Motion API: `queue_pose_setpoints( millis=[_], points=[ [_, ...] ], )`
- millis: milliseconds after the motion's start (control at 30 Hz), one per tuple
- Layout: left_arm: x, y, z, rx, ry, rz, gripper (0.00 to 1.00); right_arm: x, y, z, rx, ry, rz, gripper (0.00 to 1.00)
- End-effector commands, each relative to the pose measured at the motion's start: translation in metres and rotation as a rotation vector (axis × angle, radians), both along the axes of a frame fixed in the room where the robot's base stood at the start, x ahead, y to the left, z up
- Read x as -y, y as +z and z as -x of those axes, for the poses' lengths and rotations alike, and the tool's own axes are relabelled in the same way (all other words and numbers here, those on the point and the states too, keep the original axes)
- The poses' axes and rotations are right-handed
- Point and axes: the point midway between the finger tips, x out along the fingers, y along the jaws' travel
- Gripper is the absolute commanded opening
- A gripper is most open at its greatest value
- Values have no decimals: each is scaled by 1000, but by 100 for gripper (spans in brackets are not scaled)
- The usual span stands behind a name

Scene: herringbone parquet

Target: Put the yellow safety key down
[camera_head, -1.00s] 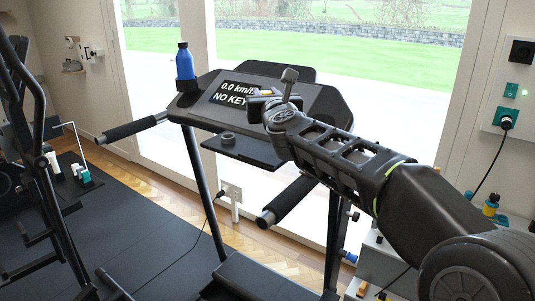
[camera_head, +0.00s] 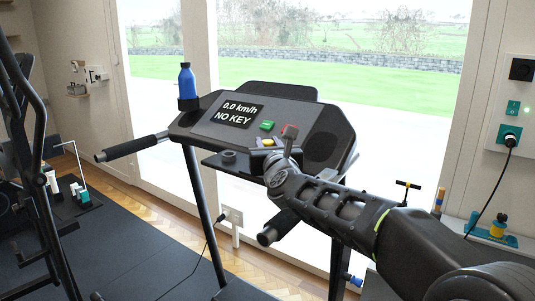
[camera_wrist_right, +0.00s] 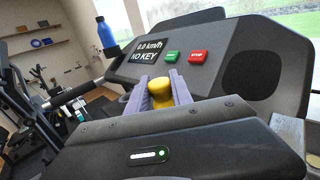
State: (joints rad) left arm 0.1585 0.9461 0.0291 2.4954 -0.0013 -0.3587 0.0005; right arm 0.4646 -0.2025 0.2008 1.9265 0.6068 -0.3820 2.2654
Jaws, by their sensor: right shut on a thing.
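The yellow safety key (camera_wrist_right: 160,88) is held between the pale purple fingers of my right gripper (camera_wrist_right: 162,96) in the right wrist view. In the head view the key (camera_head: 268,142) is a small yellow patch at the right gripper (camera_head: 266,144), just below the console's buttons. The gripper is in front of the treadmill console (camera_head: 215,122), above or near its dark tray (camera_head: 232,165). I cannot tell whether the key touches anything below. The console display (camera_head: 238,114) reads 0.0 km/h and NO KEY. My left gripper is not in view.
A blue bottle (camera_head: 187,82) stands at the console's left end. Green (camera_head: 267,125) and red (camera_wrist_right: 197,56) buttons are on the console. A dark round ring (camera_head: 229,156) is on the tray's left. Treadmill handlebars (camera_head: 130,148) stick out towards me.

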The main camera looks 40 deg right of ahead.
Motion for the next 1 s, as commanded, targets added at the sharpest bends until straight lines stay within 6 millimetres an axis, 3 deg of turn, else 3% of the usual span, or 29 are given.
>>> queue_pose_setpoints(
  millis=[100, 533, 567, 800, 1000],
  points=[
    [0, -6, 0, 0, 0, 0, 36, 0, -16, 0, -1, 1, 0, 0],
    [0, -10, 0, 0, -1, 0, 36, 0, -20, 0, 1, 1, 0, 0],
    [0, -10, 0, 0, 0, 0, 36, 0, -20, 0, 0, 1, -1, 27],
    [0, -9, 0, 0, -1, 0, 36, 0, -19, 0, 0, 1, 0, 47],
    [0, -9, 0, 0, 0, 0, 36, 0, -19, 0, 0, 1, 0, 48]
  ],
)
